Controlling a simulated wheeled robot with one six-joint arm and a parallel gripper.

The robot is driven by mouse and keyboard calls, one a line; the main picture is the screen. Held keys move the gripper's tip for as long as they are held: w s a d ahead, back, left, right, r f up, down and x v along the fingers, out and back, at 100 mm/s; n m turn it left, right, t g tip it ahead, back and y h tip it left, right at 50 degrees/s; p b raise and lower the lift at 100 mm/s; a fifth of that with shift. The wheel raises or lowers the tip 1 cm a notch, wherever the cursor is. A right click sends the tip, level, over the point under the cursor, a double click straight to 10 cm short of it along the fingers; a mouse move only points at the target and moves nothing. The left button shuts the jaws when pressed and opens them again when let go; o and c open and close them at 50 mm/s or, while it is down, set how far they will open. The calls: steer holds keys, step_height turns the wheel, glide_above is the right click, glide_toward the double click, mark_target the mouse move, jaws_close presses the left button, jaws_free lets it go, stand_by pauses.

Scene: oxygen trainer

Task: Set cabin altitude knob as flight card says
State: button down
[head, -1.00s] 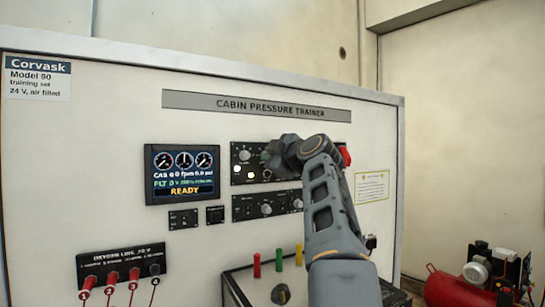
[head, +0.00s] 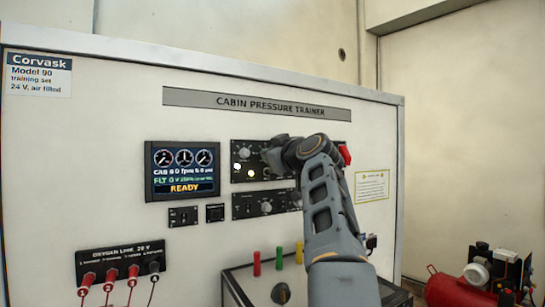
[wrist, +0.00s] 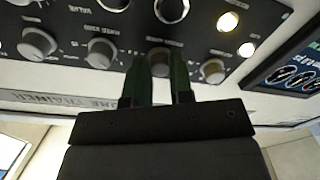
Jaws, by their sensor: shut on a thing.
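My gripper (wrist: 160,62) is shut on a round grey knob (wrist: 159,57) in a row of knobs on the black upper panel, with one dark green finger on each side. The label near this knob is too blurred to read, so I cannot tell its name or setting. In the head view my wrist hides the gripped knob and much of the upper panel (head: 238,148). A small yellow-edged card (head: 372,186) is on the trainer's face at right, its text too small to read. The display (head: 183,171) shows dials and READY.
Neighbouring knobs stand close on both sides, one at left (wrist: 102,52) and one at right (wrist: 213,70). Two lights (wrist: 246,49) glow. A red compressor (head: 450,285) stands on the floor at right.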

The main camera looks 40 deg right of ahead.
steer(key=m+h, duration=0.1)
steer(key=m, duration=1)
steer(key=shift+a+m+p, duration=0.1)
steer(key=shift+m+p, duration=0.2)
steer(key=shift+m, duration=0.4)
steer(key=c, duration=1)
jaws_free()
steer(key=s+a+b, duration=0.2)
steer(key=s+b, duration=0.3)
steer(key=s, duration=0.8)
steer(key=shift+s+f, duration=0.35)
steer(key=shift+f, duration=0.05)
steer(key=shift+d, duration=0.1)
